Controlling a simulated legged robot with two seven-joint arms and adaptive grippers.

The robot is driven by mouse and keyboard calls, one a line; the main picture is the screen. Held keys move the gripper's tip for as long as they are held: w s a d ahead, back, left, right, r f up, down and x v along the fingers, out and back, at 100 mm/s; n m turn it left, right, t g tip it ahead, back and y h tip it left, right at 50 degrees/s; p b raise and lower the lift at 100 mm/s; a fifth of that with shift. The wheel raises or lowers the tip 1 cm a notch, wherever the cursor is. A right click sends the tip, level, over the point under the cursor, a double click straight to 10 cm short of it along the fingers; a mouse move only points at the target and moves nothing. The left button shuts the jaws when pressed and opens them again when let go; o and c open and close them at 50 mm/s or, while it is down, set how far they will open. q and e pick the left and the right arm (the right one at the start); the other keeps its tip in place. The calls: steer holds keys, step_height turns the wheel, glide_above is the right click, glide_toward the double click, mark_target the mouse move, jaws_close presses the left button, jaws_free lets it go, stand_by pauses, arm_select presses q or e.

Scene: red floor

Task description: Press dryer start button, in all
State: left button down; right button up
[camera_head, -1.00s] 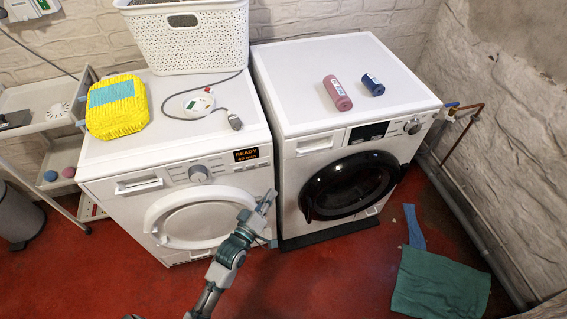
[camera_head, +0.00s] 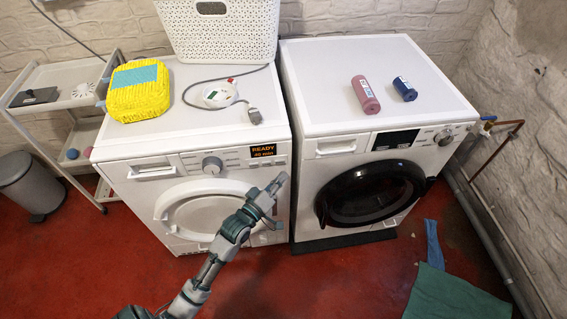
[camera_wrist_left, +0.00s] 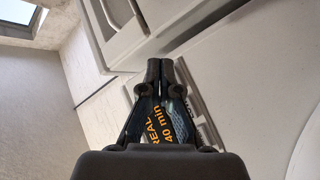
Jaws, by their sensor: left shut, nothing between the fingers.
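The dryer is the left white machine (camera_head: 136,148), with a round door, a grey dial (camera_head: 212,165) and a lit display (camera_head: 263,150) reading "READY 40 min". Its start button is too small to pick out for certain on the panel around the display. My left gripper (camera_head: 281,179) is shut and empty. In the head view its tip is just below and right of the display, in front of the dryer's right front edge. In the left wrist view the closed fingertips (camera_wrist_left: 154,63) overlap the white panel, and the display (camera_wrist_left: 165,130) shows between the finger links. Contact cannot be told.
The dryer bears a white basket (camera_head: 218,35), a yellow item (camera_head: 139,98) and a cable. A green cloth (camera_head: 455,293) lies on the floor.

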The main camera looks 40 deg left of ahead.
mark_target(280, 162)
arm_select(q)
steer(key=shift+w+a+r, duration=0.25)
steer(key=shift+w+a, duration=0.4)
steer(key=shift+a, duration=0.05)
stand_by(1.0)
steer(key=shift+w+a+r+p, duration=0.15)
steer(key=shift+a+r+p, duration=0.1)
steer(key=shift+p, duration=0.1)
steer(key=shift+f, duration=0.1)
